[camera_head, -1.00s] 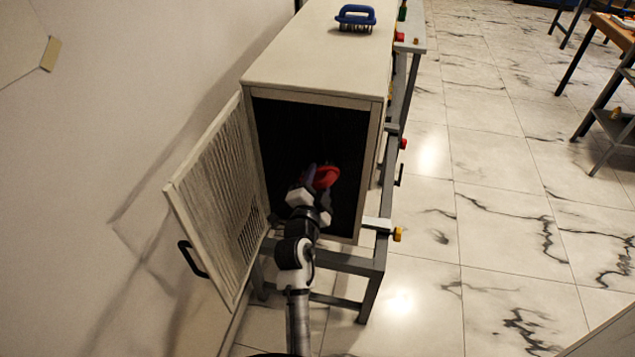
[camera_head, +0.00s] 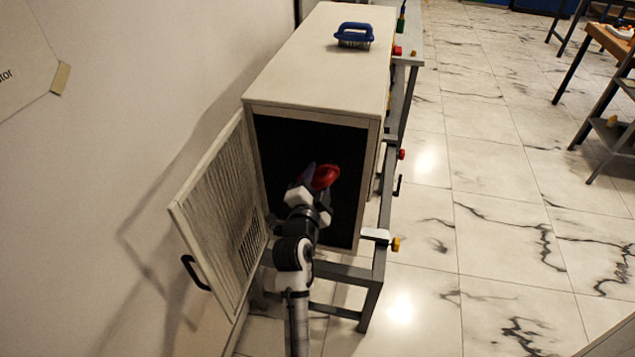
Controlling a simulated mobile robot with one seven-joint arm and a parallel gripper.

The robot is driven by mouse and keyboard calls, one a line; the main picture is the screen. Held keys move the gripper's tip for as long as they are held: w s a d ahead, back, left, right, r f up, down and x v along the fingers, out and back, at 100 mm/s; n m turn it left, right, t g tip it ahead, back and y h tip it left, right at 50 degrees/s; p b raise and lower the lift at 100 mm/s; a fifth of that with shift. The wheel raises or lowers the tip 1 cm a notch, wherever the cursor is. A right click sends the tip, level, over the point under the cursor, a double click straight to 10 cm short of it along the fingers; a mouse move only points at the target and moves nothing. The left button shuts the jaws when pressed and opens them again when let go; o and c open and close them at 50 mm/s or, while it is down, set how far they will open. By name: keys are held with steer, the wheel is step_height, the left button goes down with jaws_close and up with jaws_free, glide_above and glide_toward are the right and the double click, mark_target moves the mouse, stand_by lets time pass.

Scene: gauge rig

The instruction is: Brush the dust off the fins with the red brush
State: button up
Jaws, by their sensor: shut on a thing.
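My gripper (camera_head: 312,187) is shut on the red brush (camera_head: 326,176) and holds it in front of the open end of the beige cabinet (camera_head: 320,62). The dark fin face (camera_head: 290,150) fills that opening. The brush is in front of the right-middle part of the face. I cannot tell whether its bristles touch the fins, as the gripper and the brush body hide them. Dust on the fins cannot be made out in the dark.
A louvred door (camera_head: 215,205) with a black handle stands open on the left, close to my arm. A blue brush (camera_head: 354,35) lies on the cabinet top. A grey stand (camera_head: 372,285) carries the cabinet.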

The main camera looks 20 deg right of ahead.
steer(key=shift+r+p, duration=1.45)
steer(key=shift+r, duration=1.85)
steer(key=shift+w+a+f+b, duration=0.2)
steer(key=shift+w+a+b, duration=0.2)
steer(key=shift+b, duration=0.25)
steer(key=shift+w+a+b, duration=0.3)
steer(key=shift+a, duration=0.15)
steer(key=shift+w+a+f+b, duration=0.6)
steer(key=shift+a+f+b, duration=0.3)
steer(key=shift+f+b, duration=5.5)
steer(key=shift+s+r+p, duration=0.1)
steer(key=shift+r+p, duration=2.75)
steer(key=shift+r, duration=3.7)
